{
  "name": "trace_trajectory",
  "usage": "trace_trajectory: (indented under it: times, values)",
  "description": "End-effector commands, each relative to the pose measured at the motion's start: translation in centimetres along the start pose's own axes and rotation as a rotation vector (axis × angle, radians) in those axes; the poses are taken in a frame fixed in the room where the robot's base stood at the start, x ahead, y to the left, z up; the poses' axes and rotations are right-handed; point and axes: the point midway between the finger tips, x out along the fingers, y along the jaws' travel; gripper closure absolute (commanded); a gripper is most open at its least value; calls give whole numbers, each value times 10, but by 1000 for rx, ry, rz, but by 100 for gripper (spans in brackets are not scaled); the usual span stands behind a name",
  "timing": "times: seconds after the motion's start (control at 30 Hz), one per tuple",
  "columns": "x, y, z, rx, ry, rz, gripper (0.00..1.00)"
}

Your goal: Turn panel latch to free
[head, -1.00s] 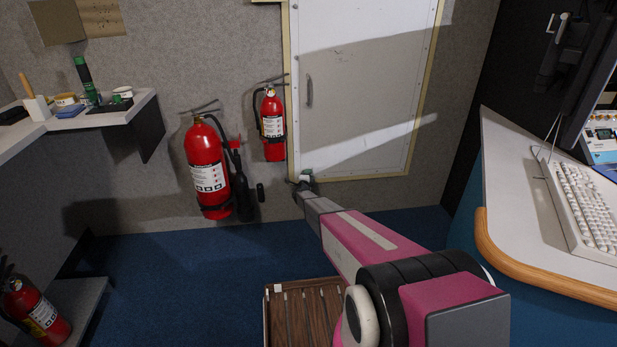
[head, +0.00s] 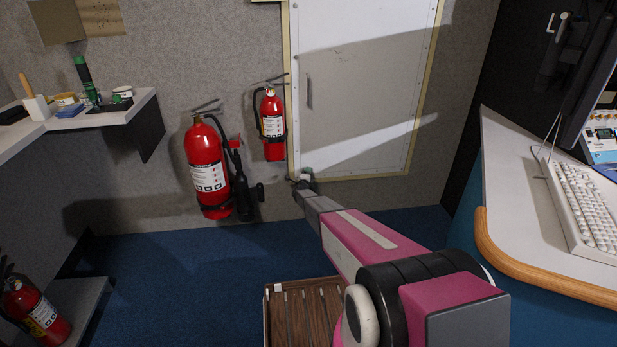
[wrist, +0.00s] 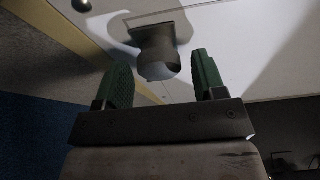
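The white panel (head: 365,100) is a closed door in a cream frame on the far wall. In the wrist view, the latch (wrist: 157,48) is a dark stubby knob with a pale end, standing out from the panel's face. My gripper (wrist: 163,75) has its two green fingers apart, one on each side of the latch's end. I see gaps at both sides and cannot tell of any contact. In the head view, my gripper (head: 304,178) is at the panel's lower left corner, small and partly hidden by my arm. The latch cannot be made out there.
A slim handle (head: 309,91) is higher on the panel. A large fire extinguisher (head: 208,170) and a smaller one (head: 272,125) hang just left of my gripper. A desk with a keyboard (head: 588,205) is at right, a shelf (head: 95,117) at left.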

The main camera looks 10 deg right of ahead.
Motion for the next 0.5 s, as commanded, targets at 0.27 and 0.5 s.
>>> trace_trajectory:
  times: [0.27,0.5]
  values:
    - [-2,-1,0,-2,0,-1,36]
    - [-23,-2,0,-2,-1,-1,36]
